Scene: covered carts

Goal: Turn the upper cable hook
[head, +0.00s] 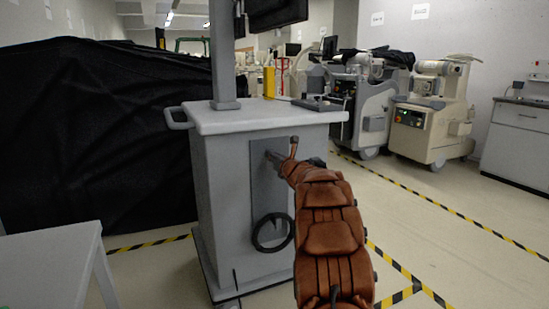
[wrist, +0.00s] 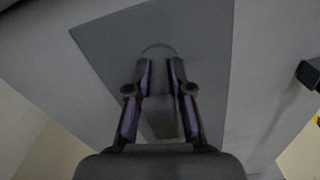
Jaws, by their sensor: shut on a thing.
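The cart (head: 228,190) has a dark grey plate (head: 263,190) on its near side. In the head view my gripper (head: 272,157) reaches the upper part of this plate, and it hides most of the upper cable hook. In the wrist view my gripper (wrist: 161,72) has its two fingers close together near the plate (wrist: 205,45), shut on the upper cable hook (wrist: 158,50). Only a rounded grey part of the hook shows at the fingertips; which way it points I cannot tell. A dark ring (head: 256,236) is on the lower part of the plate.
A black-covered bulk (head: 90,140) stands left of the cart. A pale table (head: 45,260) is at the lower left. Medical machines (head: 425,125) stand at the back right. The floor right of the cart is clear, with striped tape.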

